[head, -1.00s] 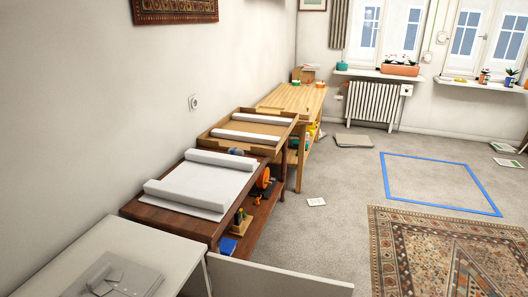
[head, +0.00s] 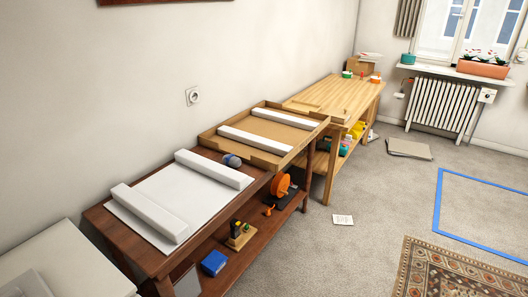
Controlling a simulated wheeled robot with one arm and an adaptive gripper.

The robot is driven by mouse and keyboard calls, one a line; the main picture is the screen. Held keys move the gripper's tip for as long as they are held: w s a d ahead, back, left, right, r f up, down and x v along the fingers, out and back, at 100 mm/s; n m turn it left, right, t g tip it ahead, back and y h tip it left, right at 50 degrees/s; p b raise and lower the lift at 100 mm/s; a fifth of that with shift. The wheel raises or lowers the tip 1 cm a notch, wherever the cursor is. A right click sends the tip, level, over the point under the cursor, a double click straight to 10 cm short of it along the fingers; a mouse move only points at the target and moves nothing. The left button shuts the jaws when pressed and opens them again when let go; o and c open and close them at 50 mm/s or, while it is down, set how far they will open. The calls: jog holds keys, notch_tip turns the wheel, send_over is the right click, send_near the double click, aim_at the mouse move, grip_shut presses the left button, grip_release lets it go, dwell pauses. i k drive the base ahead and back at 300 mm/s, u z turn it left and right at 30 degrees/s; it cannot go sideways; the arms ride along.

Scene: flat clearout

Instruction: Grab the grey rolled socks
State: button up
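My gripper is not in view.
A second white block (head: 150,212) lies on a white sheet on the table. A cardboard tray (head: 228,142) with two white bars stands beyond. The lower shelf holds a blue box (head: 214,263) and an orange reel (head: 281,184). Carpet (head: 300,250) to the right is mostly clear.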

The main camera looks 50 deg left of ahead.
aim_at(231, 160)
jog(key=i, duration=2.2)
jog(key=u, duration=3.85)
jog(key=i, duration=1)
jog(key=z, duration=0.05)
